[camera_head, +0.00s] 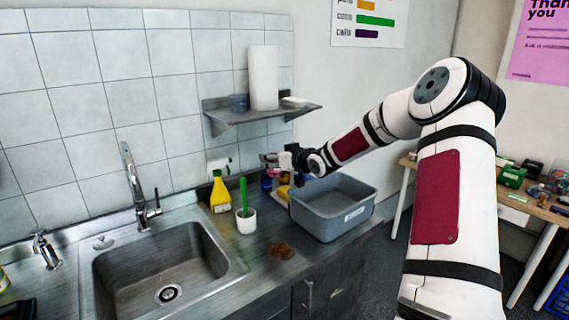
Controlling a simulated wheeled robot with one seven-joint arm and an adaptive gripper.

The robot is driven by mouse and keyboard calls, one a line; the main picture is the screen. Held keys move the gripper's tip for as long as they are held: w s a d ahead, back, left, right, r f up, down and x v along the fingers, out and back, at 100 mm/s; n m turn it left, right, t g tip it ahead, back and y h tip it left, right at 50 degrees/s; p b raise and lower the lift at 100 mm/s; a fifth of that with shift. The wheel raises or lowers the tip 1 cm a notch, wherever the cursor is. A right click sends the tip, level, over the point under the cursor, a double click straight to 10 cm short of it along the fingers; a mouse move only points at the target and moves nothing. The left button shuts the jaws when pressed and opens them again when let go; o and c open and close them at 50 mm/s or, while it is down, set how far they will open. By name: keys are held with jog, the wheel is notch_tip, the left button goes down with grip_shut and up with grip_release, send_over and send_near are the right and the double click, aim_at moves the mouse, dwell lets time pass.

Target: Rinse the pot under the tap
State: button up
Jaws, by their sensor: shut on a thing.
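The tall metal tap (137,185) stands behind the steel sink (165,262), whose basin looks empty. A smaller tap (45,250) is left of the sink. My gripper (270,159) is at the end of my outstretched arm, above the back of the counter, near the wall and below the shelf. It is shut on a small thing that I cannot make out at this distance. I cannot pick out a pot for certain. A small white cup (246,222) with a green-handled tool in it stands right of the sink.
A grey tub (335,215) stands on the counter's right end. A yellow bottle (219,193) and small coloured bottles stand near the wall. A brown patch (281,251) lies on the counter. A shelf (262,113) holds a paper roll (263,78). A desk stands at right.

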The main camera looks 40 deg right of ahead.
jog(key=s+a, duration=0.3)
jog(key=a, duration=1.1)
jog(key=s+a+f, duration=0.1)
jog(key=s+a, duration=0.3)
jog(key=a, duration=0.9)
jog(key=shift+s+a+h, duration=0.3)
jog(key=shift+a, duration=0.1)
